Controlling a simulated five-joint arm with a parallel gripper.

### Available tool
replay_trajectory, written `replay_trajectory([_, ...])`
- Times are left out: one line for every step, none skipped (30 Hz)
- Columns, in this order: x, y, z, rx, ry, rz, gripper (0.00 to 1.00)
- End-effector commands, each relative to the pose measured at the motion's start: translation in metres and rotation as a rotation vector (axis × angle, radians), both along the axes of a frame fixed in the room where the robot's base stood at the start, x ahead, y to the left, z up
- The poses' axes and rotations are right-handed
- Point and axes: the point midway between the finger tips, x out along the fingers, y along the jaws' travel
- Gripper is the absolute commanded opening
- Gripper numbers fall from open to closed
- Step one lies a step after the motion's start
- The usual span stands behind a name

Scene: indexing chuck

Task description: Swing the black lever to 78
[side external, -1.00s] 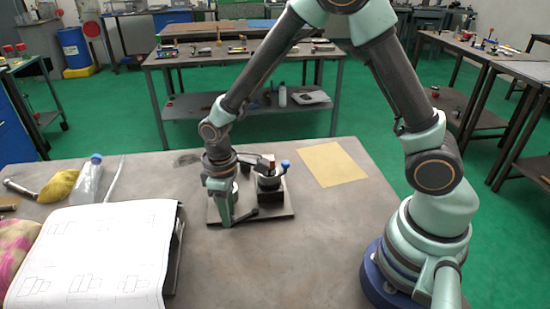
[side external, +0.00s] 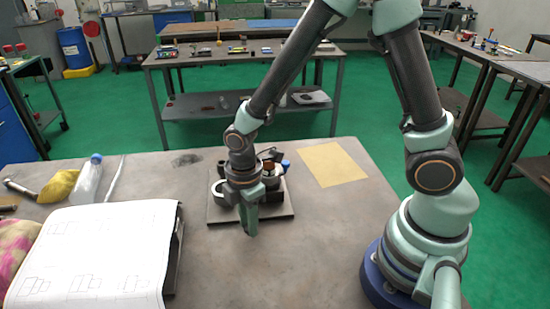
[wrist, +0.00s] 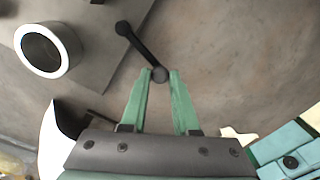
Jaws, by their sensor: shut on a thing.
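The black lever (wrist: 138,48) shows in the wrist view as a dark bar with a round boss at its upper left end and a round knob at its lower end. My gripper (wrist: 160,78) is shut on the knob end, with one green finger on each side. In the side view my gripper (side external: 250,232) points down at the front edge of the grey base plate (side external: 221,215). There the lever is hidden behind the gripper and wrist. No scale or number is readable in either view.
A hollow pale-rimmed cylinder (wrist: 44,50) stands on the plate, beside the lever. A blue-tipped part (side external: 286,164) rises at the plate's back right. A yellow sheet (side external: 332,164) lies to the right, and drawings (side external: 95,255) to the left. The table front is clear.

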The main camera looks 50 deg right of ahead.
Motion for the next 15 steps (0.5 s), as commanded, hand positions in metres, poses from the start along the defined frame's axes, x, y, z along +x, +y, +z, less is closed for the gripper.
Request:
replay_trajectory([-0.0001,-0.0005,0.001,0.001,-0.003,0.015,0.0])
replay_trajectory([-0.0006,-0.0008,0.001,0.001,-0.003,0.025,0.0])
replay_trajectory([-0.0011,-0.0011,0.001,0.001,-0.003,0.035,0.0])
replay_trajectory([-0.0014,-0.0013,0.001,0.001,-0.003,0.041,0.0])
replay_trajectory([-0.0017,-0.0015,0.001,0.001,-0.003,0.047,0.0])
replay_trajectory([-0.0019,-0.0016,0.001,0.001,-0.004,0.054,0.0])
replay_trajectory([-0.0022,-0.0018,0.001,0.001,-0.004,0.058,0.0])
replay_trajectory([-0.0023,-0.0018,0.001,0.001,-0.004,0.061,0.0])
replay_trajectory([-0.0024,-0.0019,0.001,0.001,-0.004,0.064,0.0])
replay_trajectory([-0.0024,-0.0019,0.001,0.002,-0.005,0.066,0.0])
replay_trajectory([-0.0024,-0.002,0.001,0.002,-0.005,0.067,0.0])
replay_trajectory([-0.0024,-0.002,0.0009,0.002,-0.005,0.068,0.0])
replay_trajectory([-0.0024,-0.002,0.001,0.002,-0.006,0.068,0.0])
replay_trajectory([-0.0024,-0.002,0.0009,0.002,-0.006,0.068,0.0])
replay_trajectory([-0.0024,-0.0019,0.0009,0.002,-0.006,0.068,0.0])
